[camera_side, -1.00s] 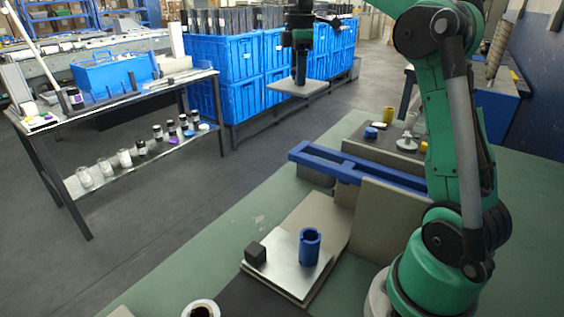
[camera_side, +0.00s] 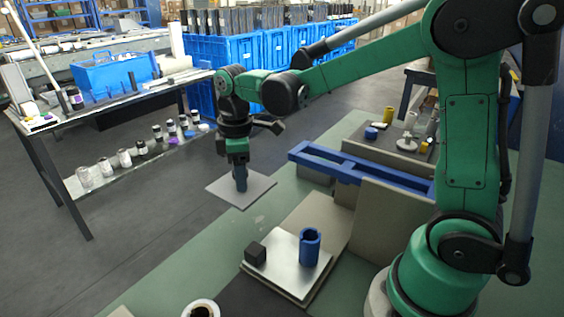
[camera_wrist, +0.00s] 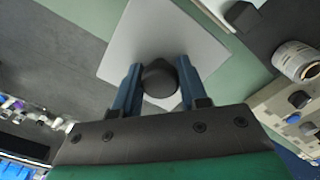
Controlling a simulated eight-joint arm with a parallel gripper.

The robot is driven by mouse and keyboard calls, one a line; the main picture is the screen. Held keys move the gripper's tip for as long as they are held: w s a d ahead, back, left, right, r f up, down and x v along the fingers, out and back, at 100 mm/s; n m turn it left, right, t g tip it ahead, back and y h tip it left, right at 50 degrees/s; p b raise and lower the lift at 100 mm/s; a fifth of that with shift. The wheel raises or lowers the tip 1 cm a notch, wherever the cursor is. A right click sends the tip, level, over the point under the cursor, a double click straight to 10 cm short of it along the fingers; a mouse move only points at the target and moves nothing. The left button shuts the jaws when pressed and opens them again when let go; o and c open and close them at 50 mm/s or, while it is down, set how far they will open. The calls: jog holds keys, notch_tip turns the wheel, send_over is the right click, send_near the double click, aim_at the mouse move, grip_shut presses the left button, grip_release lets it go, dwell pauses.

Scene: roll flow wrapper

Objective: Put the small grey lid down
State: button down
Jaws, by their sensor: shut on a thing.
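The small grey lid (camera_side: 257,188) is a flat, square plate with a dark round knob (camera_wrist: 160,78) at its middle. My gripper (camera_side: 241,188) is shut on the knob, and the lid hangs level below it. In the side view the lid shows over the left edge of the green table, and it looks clear of the surface. In the wrist view the two blue fingers (camera_wrist: 158,92) stand on either side of the knob, and the lid (camera_wrist: 140,38) spreads beyond them.
A metal plate (camera_side: 285,275) on the green table (camera_side: 190,262) carries a black cube (camera_side: 255,253) and a blue slotted cylinder (camera_side: 310,247). A blue frame (camera_side: 350,170) and upright grey panel (camera_side: 392,215) stand behind. A white-rimmed cup (camera_side: 201,308) is at the front. Green table left of the plate is bare.

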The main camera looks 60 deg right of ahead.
aim_at(246, 225)
notch_tip(246, 225, down, 9)
jog(key=shift+f, duration=0.15)
jog(key=shift+f, duration=0.1)
dwell(0.3)
jog(key=shift+c, duration=2.4)
grip_release()
